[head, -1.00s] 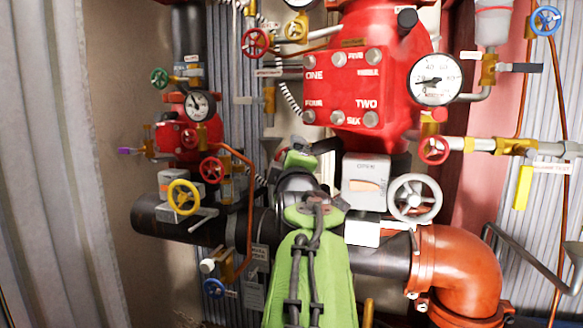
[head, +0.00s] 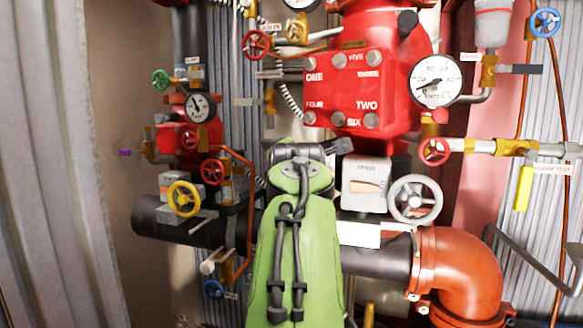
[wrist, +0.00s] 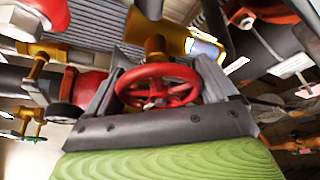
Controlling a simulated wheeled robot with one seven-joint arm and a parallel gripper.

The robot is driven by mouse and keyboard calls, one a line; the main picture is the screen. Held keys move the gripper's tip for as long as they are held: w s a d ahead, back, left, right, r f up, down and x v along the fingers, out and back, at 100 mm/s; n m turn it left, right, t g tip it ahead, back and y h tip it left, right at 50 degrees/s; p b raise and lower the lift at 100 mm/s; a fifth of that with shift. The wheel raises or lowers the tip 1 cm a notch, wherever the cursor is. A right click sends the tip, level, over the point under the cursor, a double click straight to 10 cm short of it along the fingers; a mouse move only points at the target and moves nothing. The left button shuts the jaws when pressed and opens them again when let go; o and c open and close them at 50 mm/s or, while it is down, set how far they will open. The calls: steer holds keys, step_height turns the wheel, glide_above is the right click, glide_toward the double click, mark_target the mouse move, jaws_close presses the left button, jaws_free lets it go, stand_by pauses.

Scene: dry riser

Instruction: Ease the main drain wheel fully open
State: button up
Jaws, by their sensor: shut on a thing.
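A red handwheel (wrist: 150,97) on a brass valve body (wrist: 155,45) shows in the wrist view. My gripper (wrist: 162,72) is shut on this wheel, with one dark finger at each side of its rim. In the head view, my green arm hides my gripper and the held wheel. I cannot read a label on this wheel, so I cannot tell by marking that it is the main drain wheel.
The red valve body (head: 355,90) stands behind my arm, with a large gauge (head: 437,81) at its right. A grey handwheel (head: 414,199), a red handwheel (head: 434,151) and a yellow handwheel (head: 183,199) are nearby. An orange elbow pipe (head: 465,265) is at lower right.

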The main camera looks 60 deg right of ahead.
steer(key=shift+f+n+g, duration=0.15)
steer(key=shift+n+g, duration=0.75)
steer(key=shift+n, duration=0.5)
steer(key=shift+s, duration=0.1)
steer(key=o, duration=0.8)
steer(key=shift+o, duration=0.2)
steer(key=p+v, duration=0.1)
steer(key=v, duration=1.4)
steer(key=shift+a+r, duration=0.3)
steer(key=shift+r, duration=0.1)
steer(key=shift+s+d, duration=0.1)
